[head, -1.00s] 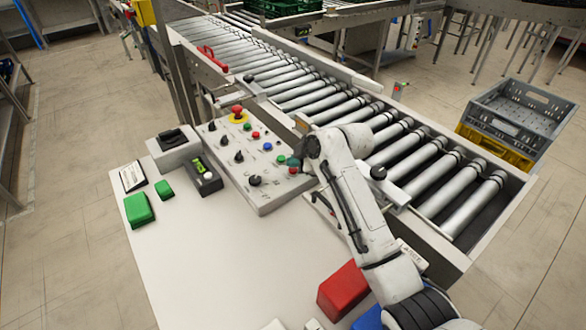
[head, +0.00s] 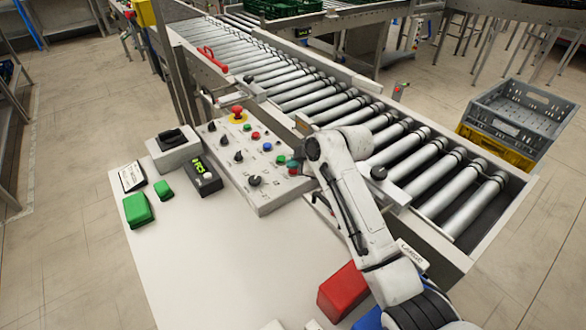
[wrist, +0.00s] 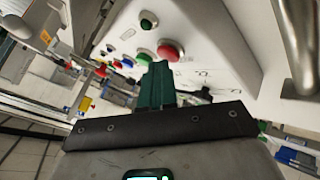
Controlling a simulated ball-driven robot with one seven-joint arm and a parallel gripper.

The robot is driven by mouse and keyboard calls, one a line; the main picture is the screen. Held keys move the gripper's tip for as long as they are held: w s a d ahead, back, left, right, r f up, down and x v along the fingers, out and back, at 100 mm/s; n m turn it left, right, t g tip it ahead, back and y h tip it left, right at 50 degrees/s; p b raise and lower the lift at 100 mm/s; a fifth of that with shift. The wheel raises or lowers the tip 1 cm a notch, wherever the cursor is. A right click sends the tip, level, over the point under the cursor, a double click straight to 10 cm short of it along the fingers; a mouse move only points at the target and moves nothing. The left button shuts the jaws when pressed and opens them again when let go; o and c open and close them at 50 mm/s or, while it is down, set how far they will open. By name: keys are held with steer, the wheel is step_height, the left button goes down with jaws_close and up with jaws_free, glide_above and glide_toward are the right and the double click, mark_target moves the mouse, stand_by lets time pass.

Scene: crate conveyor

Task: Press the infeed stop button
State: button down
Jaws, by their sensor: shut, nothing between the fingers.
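The control panel (head: 232,172) carries several coloured buttons and black knobs. Its labels are too small to read, so I cannot tell which button is the infeed stop. A red button (head: 293,171) sits near the panel's right edge. In the wrist view a large red button (wrist: 172,50) lies just beyond and right of my fingertips, with a green button (wrist: 143,58) at their left. My gripper (wrist: 156,70) is shut and empty, its teal fingers pointing at the panel. In the head view my arm partly hides the gripper. Contact with a button cannot be made out.
A red emergency-stop knob (head: 237,111) stands at the panel's far end. The roller conveyor (head: 345,109) runs behind the panel. A black box with a lit display (head: 204,171), green blocks (head: 139,210) and a red block (head: 343,291) are on the white table. The table's front middle is clear.

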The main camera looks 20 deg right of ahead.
mark_target(296, 172)
steer(key=shift+r+p, duration=0.6)
steer(key=shift+r, duration=0.2)
steer(key=shift+r+p, duration=1.8)
steer(key=shift+r, duration=0.7)
